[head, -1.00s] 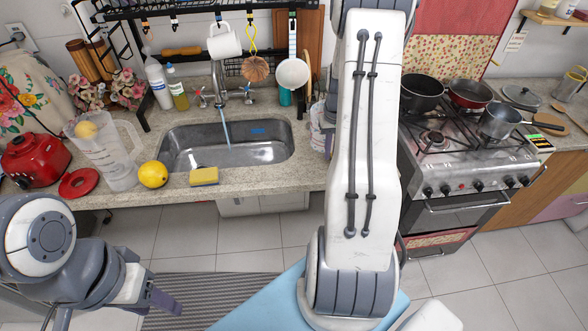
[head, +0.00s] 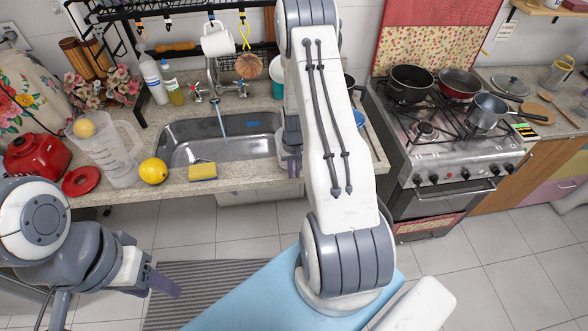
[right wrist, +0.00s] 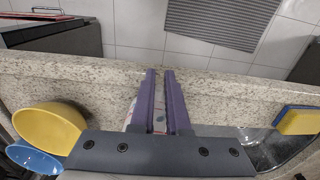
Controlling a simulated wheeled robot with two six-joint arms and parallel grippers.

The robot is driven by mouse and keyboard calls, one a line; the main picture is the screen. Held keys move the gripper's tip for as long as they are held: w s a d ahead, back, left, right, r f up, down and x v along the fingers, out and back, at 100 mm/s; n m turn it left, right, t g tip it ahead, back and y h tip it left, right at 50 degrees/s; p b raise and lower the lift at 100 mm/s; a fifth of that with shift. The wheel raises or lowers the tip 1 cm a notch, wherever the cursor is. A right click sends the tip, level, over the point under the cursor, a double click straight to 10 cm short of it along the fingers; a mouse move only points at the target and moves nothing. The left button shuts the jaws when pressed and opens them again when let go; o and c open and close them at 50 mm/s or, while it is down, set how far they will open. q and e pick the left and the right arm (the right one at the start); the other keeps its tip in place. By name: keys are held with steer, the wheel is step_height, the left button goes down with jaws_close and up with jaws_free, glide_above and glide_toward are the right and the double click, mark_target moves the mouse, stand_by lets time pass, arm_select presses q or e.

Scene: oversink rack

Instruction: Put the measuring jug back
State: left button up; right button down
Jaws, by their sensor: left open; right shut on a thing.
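My right gripper (right wrist: 160,75) is shut on a pale thing with reddish marks (right wrist: 130,117), over the counter's front edge. Most of that thing is hidden by the gripper, so I cannot be sure it is the measuring jug. In the head view my right arm hides most of the hand, at the sink's right end. A clear jug with a handle (head: 112,158) stands on the left counter, with a round yellowish thing seen at its top. My left gripper (head: 160,281) is open and empty, low at the left in front of the counter.
The sink (head: 170,148) has running water, with a sponge (head: 203,171) and a lemon (head: 153,171) along its front. A yellow bowl (right wrist: 50,128) and a blue bowl (right wrist: 35,160) sit beside my right gripper. The rack (head: 180,8) hangs above with a white mug (head: 217,43).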

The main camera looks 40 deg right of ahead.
steer(key=shift+f, duration=0.15)
steer(key=c, duration=0.9)
jaws_free()
